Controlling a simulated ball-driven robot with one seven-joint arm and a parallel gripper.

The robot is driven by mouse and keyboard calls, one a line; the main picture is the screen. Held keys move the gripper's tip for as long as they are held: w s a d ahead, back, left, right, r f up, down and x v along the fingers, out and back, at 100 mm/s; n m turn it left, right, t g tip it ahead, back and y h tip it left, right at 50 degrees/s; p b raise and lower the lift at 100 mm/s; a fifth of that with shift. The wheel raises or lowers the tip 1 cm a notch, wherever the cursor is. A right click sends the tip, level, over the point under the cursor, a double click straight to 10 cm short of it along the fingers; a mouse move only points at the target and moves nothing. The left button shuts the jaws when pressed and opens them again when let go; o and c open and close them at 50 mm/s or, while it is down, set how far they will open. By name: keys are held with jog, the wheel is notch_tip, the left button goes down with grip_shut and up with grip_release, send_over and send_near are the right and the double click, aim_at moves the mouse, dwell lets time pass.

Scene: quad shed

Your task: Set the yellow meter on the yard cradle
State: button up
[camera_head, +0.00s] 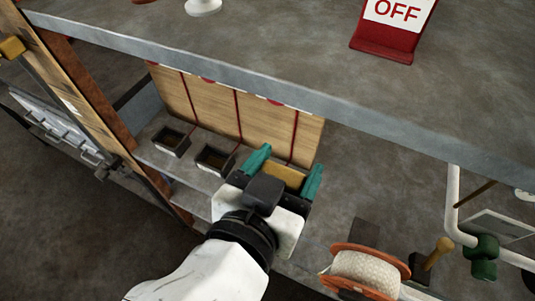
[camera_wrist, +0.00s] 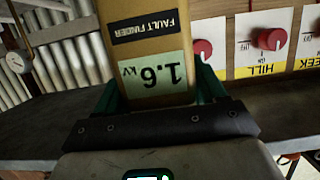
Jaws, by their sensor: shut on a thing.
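The yellow meter (camera_head: 284,176) is held between the teal fingers of my gripper (camera_head: 284,172), which is shut on it. In the wrist view the meter (camera_wrist: 145,28) fills the upper middle, with its "FAULT FINDER" label and a "1.6 kV" screen upside down. It is in front of the wooden board above the lower shelf; I cannot tell whether it touches anything. Two dark open box-like holders (camera_head: 171,141) (camera_head: 213,159) stand on that shelf to the left of my gripper. No label naming the yard cradle is readable.
A wooden board (camera_head: 215,105) with red lines backs the lower shelf. The grey upper shelf (camera_head: 270,45) overhangs it and bears a red OFF sign (camera_head: 390,25). A rope spool (camera_head: 365,272) is at lower right. Red knobs (camera_wrist: 271,39) line a panel in the wrist view.

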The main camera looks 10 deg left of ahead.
jog(key=w+a+f+p, duration=0.2)
jog(key=w+a+f, duration=0.1)
jog(key=w+f, duration=0.8)
jog(key=shift+w+a+f, duration=0.2)
jog(key=shift+w+f, duration=0.2)
jog(key=shift+f, duration=0.4)
jog(key=o, duration=1.7)
jog(key=shift+c, duration=0.2)
jog(key=b+v, duration=0.2)
jog(key=v, duration=1)
jog(key=shift+r, duration=0.3)
